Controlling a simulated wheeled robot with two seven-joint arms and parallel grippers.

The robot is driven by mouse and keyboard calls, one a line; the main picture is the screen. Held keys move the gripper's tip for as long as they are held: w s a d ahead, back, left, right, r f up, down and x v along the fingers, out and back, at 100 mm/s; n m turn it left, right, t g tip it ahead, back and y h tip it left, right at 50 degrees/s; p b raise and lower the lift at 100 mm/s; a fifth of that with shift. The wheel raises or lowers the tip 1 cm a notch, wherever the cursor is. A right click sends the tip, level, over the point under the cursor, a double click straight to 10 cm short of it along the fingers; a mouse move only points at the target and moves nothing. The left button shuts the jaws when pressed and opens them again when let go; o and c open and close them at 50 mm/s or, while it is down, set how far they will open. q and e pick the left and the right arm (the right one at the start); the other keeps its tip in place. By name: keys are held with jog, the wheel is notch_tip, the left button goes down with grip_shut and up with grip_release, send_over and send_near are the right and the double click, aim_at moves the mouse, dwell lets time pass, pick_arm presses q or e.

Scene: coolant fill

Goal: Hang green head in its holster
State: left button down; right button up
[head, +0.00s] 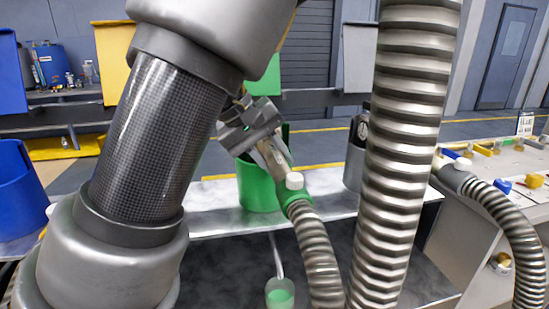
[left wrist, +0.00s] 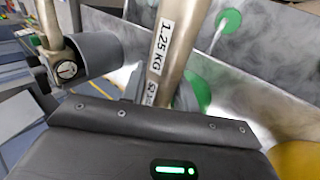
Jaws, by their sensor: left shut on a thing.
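The green head (head: 270,160) is a tan metal tube with a green collar (head: 297,196) and a white cap; a ribbed metal hose (head: 318,255) hangs from it. My left gripper (head: 258,138) is shut on its upper part, and the head is tilted. In the left wrist view the held tube (left wrist: 170,45) reads "1.25 KG". A green cup (head: 256,190), which looks like the holster, stands on the metal ledge just behind the head. The head overlaps its right side; I cannot tell whether they touch. My right gripper is not in view.
A thick ribbed hose (head: 405,150) blocks much of the right side. Behind it is a grey cylinder (head: 353,163) with a gauge. A blue cup (head: 18,190) stands left. A bench with small parts is right.

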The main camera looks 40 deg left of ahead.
pick_arm(q)
jog(key=shift+f+b, duration=0.45)
jog(key=c, duration=1)
grip_release()
jog(key=p+v, duration=0.1)
jog(key=v, duration=1)
jog(key=shift+w, duration=0.1)
